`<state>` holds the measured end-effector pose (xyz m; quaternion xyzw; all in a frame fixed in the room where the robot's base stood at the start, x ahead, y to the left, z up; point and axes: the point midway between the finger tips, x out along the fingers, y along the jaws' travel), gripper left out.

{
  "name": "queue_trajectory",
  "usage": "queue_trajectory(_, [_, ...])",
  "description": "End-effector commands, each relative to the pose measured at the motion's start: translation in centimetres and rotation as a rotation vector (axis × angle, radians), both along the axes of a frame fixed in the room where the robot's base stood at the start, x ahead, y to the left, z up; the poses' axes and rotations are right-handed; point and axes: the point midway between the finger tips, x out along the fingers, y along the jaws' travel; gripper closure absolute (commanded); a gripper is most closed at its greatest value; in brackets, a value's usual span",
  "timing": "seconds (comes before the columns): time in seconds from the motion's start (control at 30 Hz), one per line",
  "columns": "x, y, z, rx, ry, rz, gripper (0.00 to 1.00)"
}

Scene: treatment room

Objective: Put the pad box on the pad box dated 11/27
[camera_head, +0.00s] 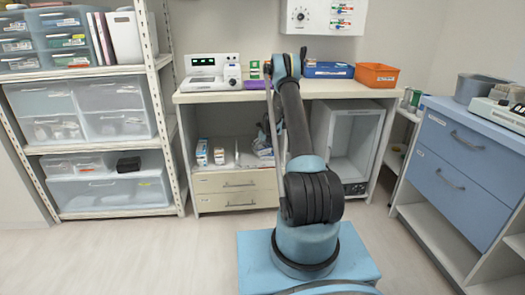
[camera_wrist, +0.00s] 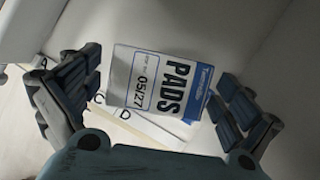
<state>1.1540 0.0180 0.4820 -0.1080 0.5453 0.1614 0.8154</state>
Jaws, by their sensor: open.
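In the wrist view a white pad box (camera_wrist: 162,82) with a blue stripe reads "PADS" and "05/27". It appears tilted, between the two dark ribbed fingers of my gripper (camera_wrist: 160,75). The fingers are spread wide, with gaps on both sides of the box. In the head view my gripper is not clearly visible behind my raised arm. A small white, blue and orange box (camera_head: 202,152) stands on the open shelf under the counter, with a smaller box (camera_head: 219,156) to its right. Their print is too small to read, and I see no 11/27 date.
The counter (camera_head: 400,92) holds a white device (camera_head: 212,72), a blue box (camera_head: 328,69) and an orange bin (camera_head: 376,75). Shelving with clear drawers (camera_head: 112,95) stands left. A blue cabinet (camera_head: 455,150) stands right. Bare floor lies in front.

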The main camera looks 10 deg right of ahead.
Motion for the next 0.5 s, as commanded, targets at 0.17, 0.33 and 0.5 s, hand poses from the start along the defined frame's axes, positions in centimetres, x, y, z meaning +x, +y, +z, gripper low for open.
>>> queue_trajectory(0.17, [0.0, 0.0, 0.0, 0.000, 0.000, 0.000, 0.01])
queue_trajectory(0.33, [-0.3, 0.0, 0.8, 0.000, 0.000, 0.001, 0.01])
queue_trajectory(0.5, [-1.0, -0.3, 2.8, 0.001, 0.000, 0.001, 0.01])
